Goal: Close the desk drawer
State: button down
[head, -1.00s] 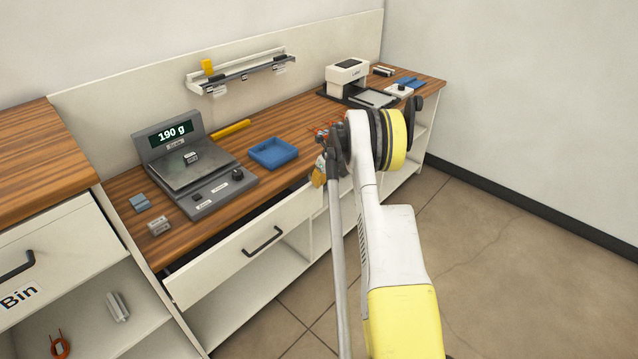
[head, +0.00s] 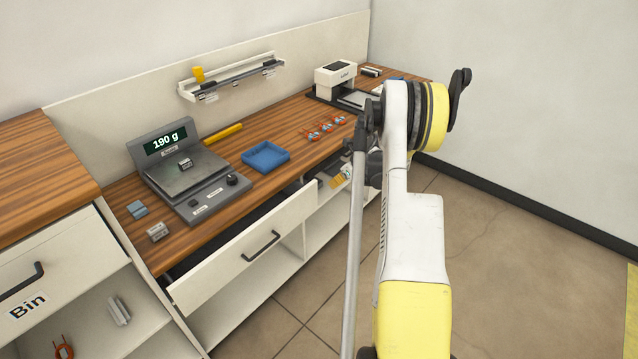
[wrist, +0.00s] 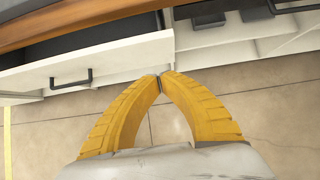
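The desk drawer (head: 235,258) is a white front with a black bar handle (head: 262,246). It stands pulled out from under the wooden desktop, with a dark gap behind its front. In the wrist view the drawer front (wrist: 118,62) spans the upper left, with its handle (wrist: 70,80) facing me and the dark open inside behind it. My gripper (wrist: 160,82) has yellow ribbed fingers whose tips meet, with nothing seen between them. In that view the tips appear just below the drawer's right end; contact cannot be told. In the head view my arm mostly hides the gripper.
A scale (head: 190,170), a blue tray (head: 265,157), orange coils (head: 325,127) and a label printer (head: 335,82) stand on the desktop (head: 225,215). Open shelves lie under and right of the drawer. A second cabinet (head: 60,250) stands left. The floor (head: 480,225) on the right is clear.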

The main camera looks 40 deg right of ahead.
aim_at(309, 184)
jog(key=shift+t, duration=0.9)
jog(key=b+x, duration=0.5)
jog(key=x, duration=0.5)
jog(key=shift+a+f, duration=0.15)
jog(key=shift+f, duration=0.15)
jog(key=shift+w+r+b, duration=0.15)
jog(key=shift+w+b, duration=0.15)
jog(key=shift+w, duration=0.4)
jog(key=shift+w, duration=0.15)
jog(key=w, duration=0.3)
jog(key=shift+w+a, duration=0.2)
jog(key=shift+w, duration=0.05)
jog(key=shift+s, duration=0.2)
